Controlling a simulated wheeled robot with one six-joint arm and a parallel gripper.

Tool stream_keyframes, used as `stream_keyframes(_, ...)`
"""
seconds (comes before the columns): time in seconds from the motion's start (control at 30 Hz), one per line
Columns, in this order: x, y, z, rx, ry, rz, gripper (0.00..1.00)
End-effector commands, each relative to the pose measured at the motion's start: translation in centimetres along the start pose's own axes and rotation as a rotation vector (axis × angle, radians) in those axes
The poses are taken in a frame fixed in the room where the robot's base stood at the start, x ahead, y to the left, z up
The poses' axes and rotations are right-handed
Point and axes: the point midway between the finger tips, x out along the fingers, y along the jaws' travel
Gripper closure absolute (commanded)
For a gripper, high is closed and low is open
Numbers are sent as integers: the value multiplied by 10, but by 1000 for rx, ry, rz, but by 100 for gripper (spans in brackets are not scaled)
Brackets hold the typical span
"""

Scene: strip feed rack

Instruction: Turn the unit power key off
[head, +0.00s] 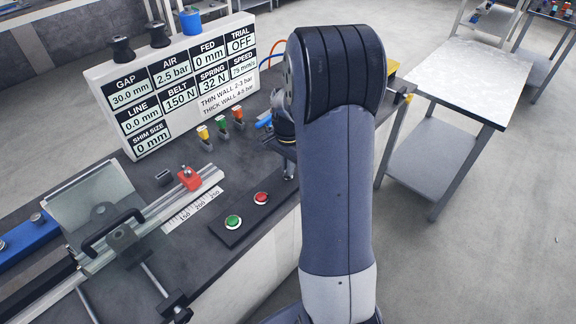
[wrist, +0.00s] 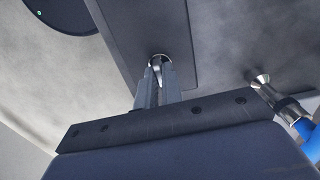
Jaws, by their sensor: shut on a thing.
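The unit power key (wrist: 157,62) is a small silver piece at a round metal lock on a dark control plate (wrist: 178,30), in the wrist view. My gripper (wrist: 156,76) is shut on the key, one finger on each side of it. The fingers hide part of the key, and its exact turn angle cannot be told. In the head view my gripper (head: 289,176) is low over the far end of the control plate (head: 246,213), partly behind my arm. The key itself cannot be made out there.
A green button (head: 233,222) and a red button (head: 261,198) sit on the same plate. A metal fitting with a blue hose (wrist: 293,108) is right of my gripper. A display board (head: 180,80) stands behind. Three small coloured valves (head: 221,127) stand nearby.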

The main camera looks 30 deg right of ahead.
Motion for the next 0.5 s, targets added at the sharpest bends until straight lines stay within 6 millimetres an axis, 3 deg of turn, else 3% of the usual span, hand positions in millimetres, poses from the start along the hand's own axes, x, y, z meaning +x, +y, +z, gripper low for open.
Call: stream_keyframes(0.5, -1, 0, 0, 41, 1, -2, 100)
